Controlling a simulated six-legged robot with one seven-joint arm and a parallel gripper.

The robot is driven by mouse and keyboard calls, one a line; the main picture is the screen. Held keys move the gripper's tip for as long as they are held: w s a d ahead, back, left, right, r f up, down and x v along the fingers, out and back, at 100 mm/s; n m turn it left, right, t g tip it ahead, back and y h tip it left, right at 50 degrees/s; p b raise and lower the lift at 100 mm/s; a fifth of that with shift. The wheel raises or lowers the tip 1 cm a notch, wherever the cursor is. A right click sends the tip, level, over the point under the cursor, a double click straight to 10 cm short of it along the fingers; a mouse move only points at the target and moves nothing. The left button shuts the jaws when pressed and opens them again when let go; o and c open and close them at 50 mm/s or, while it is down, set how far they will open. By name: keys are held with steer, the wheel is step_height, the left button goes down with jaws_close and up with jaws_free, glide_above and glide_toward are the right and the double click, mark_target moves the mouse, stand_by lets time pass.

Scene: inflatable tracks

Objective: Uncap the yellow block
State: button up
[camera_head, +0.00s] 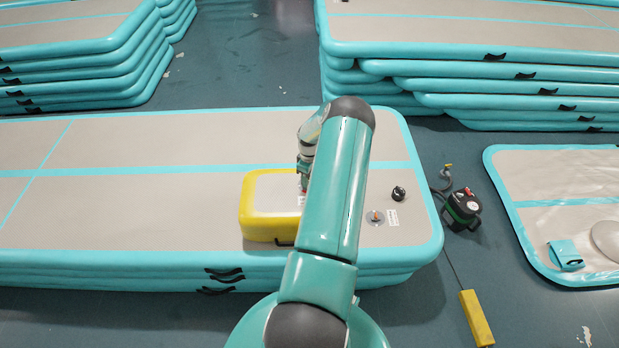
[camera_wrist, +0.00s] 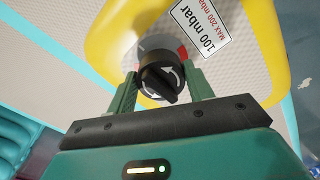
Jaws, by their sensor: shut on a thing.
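The yellow block (camera_head: 263,228), with yellow sides and a beige top, lies on the front inflatable track (camera_head: 180,215). In the wrist view its beige top is framed by a yellow rim (camera_wrist: 262,50). My gripper (camera_wrist: 161,86) is shut on a round black cap (camera_wrist: 160,75) with white curved arrows and a raised bar, one finger on each side. Grey and red parts show behind the cap. I cannot tell whether the cap is seated or lifted. In the head view my arm hides the cap and the block's right end.
A black knob (camera_head: 398,193) sits on the track to the right of my arm. A pump (camera_head: 463,209) and a yellow bar (camera_head: 477,317) lie on the floor. Stacked tracks (camera_head: 470,70) stand behind. A label (camera_wrist: 203,28) lies beside the cap.

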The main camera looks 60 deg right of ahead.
steer(key=shift+r, duration=1.55)
steer(key=shift+a, duration=0.1)
steer(key=w+a+r, duration=0.1)
steer(key=a+r, duration=0.3)
steer(key=a, duration=0.6)
steer(key=w+a+r, duration=0.1)
steer(key=a+r, duration=0.3)
steer(key=a, duration=0.5)
steer(key=w+d+f, duration=0.4)
steer(key=d, duration=0.1)
steer(key=w+d+f, duration=0.4)
steer(key=f, duration=0.1)
steer(key=shift+w+d, duration=0.35)
steer(key=shift+w, duration=0.05)
steer(key=shift+w+d+f, duration=0.1)
steer(key=shift+d+f, duration=0.05)
steer(key=shift+f, duration=0.1)
steer(key=shift+d+f, duration=0.1)
steer(key=shift+f, duration=1.5)
steer(key=shift+f, duration=0.15)
